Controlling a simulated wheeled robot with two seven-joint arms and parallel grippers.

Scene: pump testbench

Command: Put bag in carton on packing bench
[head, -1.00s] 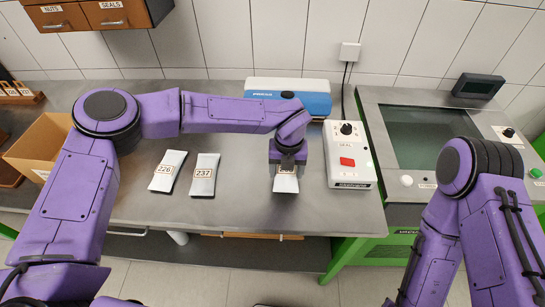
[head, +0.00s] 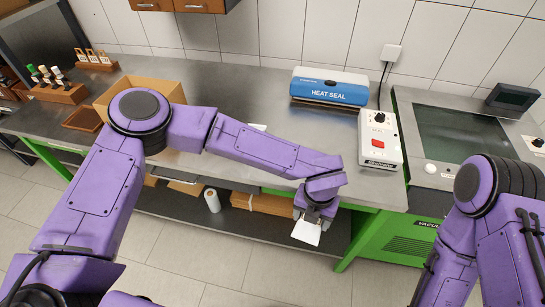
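My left gripper (head: 314,216) is shut on a white bag (head: 305,232), which hangs below the fingers in front of the packing bench's front edge. The bag's label is not visible now. The open brown carton (head: 110,101) stands on the packing bench (head: 245,85) at the left, partly hidden by my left arm. The held bag is well to the right of the carton. A small white patch (head: 258,127) shows behind my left arm; it may be part of another bag. My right arm is at the right, with its gripper out of view.
A blue and white heat sealer (head: 330,88) and a control box (head: 380,140) stand on the bench's right part. A vacuum machine (head: 460,135) adjoins it. Racks (head: 60,93) of small tools stand at the far left. Packing material lies on the lower shelf.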

